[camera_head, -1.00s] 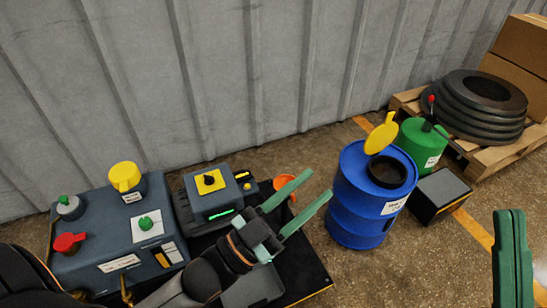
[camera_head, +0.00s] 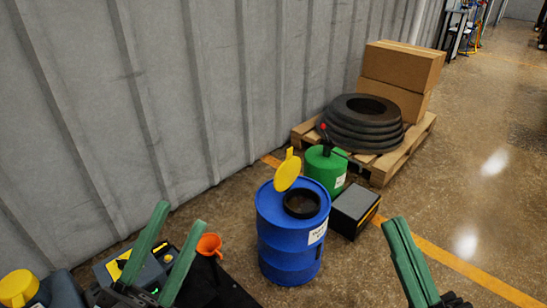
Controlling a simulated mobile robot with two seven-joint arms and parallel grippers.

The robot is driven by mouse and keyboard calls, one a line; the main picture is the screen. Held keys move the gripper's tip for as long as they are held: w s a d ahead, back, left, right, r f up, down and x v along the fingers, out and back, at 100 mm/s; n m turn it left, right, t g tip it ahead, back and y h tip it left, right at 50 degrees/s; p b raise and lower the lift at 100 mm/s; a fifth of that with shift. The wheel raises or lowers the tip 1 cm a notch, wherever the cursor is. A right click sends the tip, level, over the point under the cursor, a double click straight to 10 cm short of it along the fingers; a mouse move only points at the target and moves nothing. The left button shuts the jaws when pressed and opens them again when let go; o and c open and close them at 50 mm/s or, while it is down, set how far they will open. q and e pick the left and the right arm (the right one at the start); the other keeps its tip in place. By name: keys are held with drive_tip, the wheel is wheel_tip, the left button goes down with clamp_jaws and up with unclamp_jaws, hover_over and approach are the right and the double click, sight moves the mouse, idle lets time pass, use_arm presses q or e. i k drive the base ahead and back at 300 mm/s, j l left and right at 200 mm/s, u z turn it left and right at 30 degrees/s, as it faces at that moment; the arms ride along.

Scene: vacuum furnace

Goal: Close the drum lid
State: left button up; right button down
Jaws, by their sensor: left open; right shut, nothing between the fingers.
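The blue drum (camera_head: 285,248) stands upright on the floor in the middle of the head view. A black round opening shows in its top. The yellow lid (camera_head: 287,171) stands raised at the opening's back left edge, so the drum is open. My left gripper (camera_head: 178,232) is open and empty, left of the drum and apart from it, with its green fingers pointing up. My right gripper (camera_head: 392,224) is shut and empty, right of the drum and apart from it.
A green canister (camera_head: 326,168) and a black box (camera_head: 354,208) stand close behind and right of the drum. An orange funnel (camera_head: 209,244) is left of it. A pallet (camera_head: 385,167) with tires and cartons is behind. The floor on the right is clear.

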sight(286, 174)
drive_tip(key=l+u, duration=0.1)
drive_tip(key=u, duration=0.25)
drive_tip(key=i+l+u, duration=0.1)
drive_tip(key=u, duration=0.25)
drive_tip(key=l+u, duration=0.1)
drive_tip(key=u, duration=0.3)
drive_tip(key=l+u, duration=0.25)
drive_tip(key=l, duration=0.2)
drive_tip(key=l+u, duration=0.4)
drive_tip(key=l, duration=0.9)
drive_tip(key=i+l, duration=0.25)
drive_tip(key=l, duration=0.1)
